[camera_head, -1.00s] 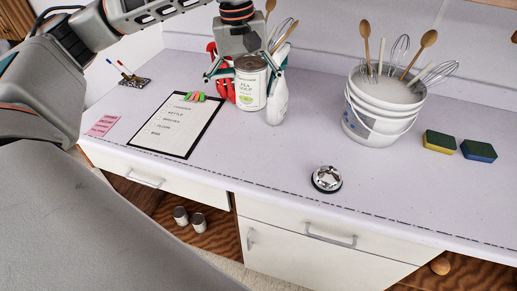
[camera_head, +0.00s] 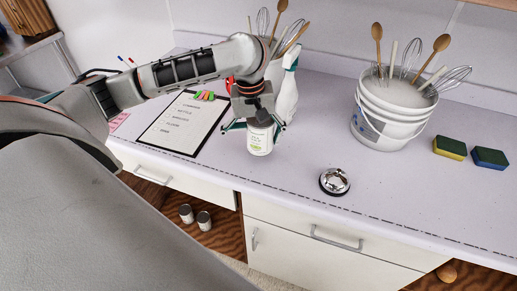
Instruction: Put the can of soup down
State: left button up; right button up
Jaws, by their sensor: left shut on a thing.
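The can of soup (camera_head: 257,141) has a pale label with green print. It is upright, low over the white counter near its front edge, to the right of the clipboard. I cannot tell whether its base touches the counter. My left gripper (camera_head: 256,126) comes down from above and is shut on the can, its fingers on both sides near the top. The can's lid is hidden under the gripper. My right gripper is not in view.
A white spray bottle (camera_head: 284,92) stands close behind the can. The clipboard (camera_head: 182,124) lies to the left. A silver bell (camera_head: 335,181) sits to the right near the front edge. A white bucket (camera_head: 389,117) with utensils and two sponges (camera_head: 450,148) stand farther right.

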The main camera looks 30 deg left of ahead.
aim_at(254, 121)
pick_arm(q)
jog(key=shift+f, duration=1.9)
jog(key=shift+c, duration=0.2)
jog(key=shift+f, duration=0.1)
jog(key=o, duration=2.3)
jog(key=shift+o, duration=0.2)
jog(key=r, duration=1.1)
jog(key=shift+s+a+r, duration=0.1)
jog(key=shift+s+a, duration=0.25)
jog(key=shift+a, duration=0.05)
jog(key=shift+r, duration=0.45)
jog(key=shift+s, duration=0.1)
